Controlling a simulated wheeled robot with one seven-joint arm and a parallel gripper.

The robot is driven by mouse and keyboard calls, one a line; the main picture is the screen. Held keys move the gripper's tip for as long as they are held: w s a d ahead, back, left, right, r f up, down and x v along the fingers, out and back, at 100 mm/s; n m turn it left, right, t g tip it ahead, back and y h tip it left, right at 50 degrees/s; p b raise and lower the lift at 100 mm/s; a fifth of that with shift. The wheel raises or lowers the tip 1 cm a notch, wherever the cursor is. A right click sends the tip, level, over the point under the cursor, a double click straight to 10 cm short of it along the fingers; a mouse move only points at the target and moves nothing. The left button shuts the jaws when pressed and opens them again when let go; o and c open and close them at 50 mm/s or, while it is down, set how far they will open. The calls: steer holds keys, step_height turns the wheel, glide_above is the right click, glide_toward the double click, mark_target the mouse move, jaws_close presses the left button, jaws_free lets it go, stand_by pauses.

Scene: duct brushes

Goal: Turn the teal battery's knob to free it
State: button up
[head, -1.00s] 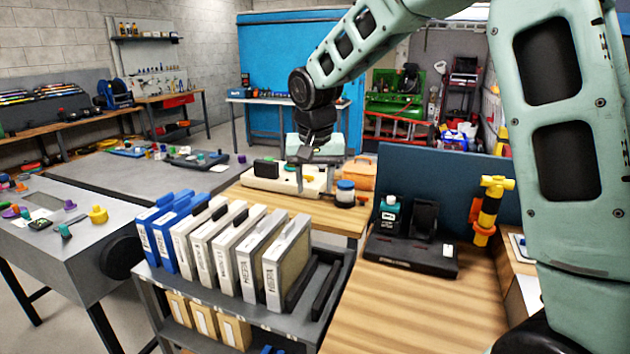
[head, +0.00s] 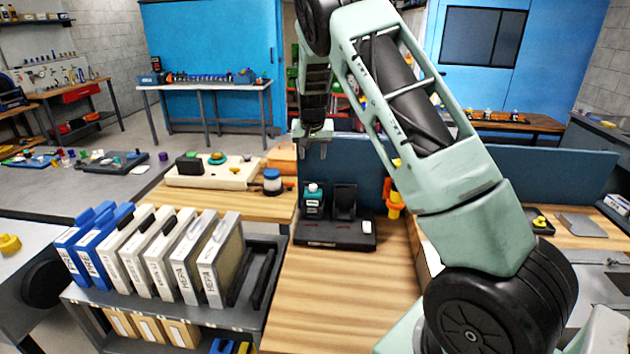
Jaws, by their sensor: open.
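The teal battery (head: 313,208), with a pale label, stands upright in the left place of a black dock (head: 335,241) on the wooden bench. Its lighter top shows, but I cannot make out the knob's shape or angle. A black upright piece (head: 344,202) fills the dock's right place. A small white part (head: 367,228) is at the dock's front right. My gripper (head: 313,153) points down with its fingers apart and empty. In the picture it is just above the teal battery; I cannot tell its exact depth.
A blue panel (head: 350,160) stands behind the dock. A yellow-and-orange tool (head: 394,197) is right of it. A cream unit (head: 213,175) with a green knob and a blue-lidded jar (head: 272,181) are left. A filter rack (head: 262,240) stands front left. The bench before the dock is clear.

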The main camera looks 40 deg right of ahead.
mark_target(313, 185)
steer(key=p+x, duration=0.5)
steer(key=x, duration=1)
steer(key=shift+w+f, duration=0.1)
steer(key=shift+f, duration=0.25)
steer(key=shift+d, duration=0.1)
steer(key=c, duration=1)
